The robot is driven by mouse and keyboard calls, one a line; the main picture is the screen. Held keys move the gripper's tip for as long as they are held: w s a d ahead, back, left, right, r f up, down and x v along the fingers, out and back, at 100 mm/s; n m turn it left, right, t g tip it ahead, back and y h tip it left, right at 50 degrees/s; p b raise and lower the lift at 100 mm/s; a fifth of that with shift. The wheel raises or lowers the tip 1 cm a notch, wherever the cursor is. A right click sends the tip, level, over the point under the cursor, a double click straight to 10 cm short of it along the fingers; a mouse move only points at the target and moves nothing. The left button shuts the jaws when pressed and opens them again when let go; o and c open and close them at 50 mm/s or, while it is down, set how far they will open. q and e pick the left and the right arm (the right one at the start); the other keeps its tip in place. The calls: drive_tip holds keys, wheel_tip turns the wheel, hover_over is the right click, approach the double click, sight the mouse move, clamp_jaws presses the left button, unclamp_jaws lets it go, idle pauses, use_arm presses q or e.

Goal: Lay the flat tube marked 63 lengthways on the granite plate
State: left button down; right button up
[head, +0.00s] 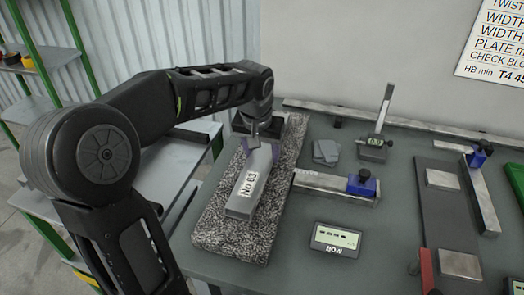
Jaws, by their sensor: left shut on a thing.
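The flat grey tube (248,186) carries a white label reading No 63. It is over the speckled granite plate (216,226), with its length running roughly along the plate and turned slightly from its edges. I cannot tell whether its underside rests fully on the plate. My left gripper (254,143) is at the tube's far end, pointing down and shut on it. The fingertips are small and partly lost against the tube. My right gripper is not in view.
A digital readout (335,240) stands right of the plate. A steel bar with a blue clamp (362,184) reaches towards the plate's right edge. A long rail (400,122) runs along the back.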

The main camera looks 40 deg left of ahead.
use_arm(q)
drive_tip(key=shift+f+b, duration=0.35)
idle(0.3)
drive_tip(key=shift+c, duration=2.2)
unclamp_jaws()
drive_tip(key=shift+v, duration=3.95)
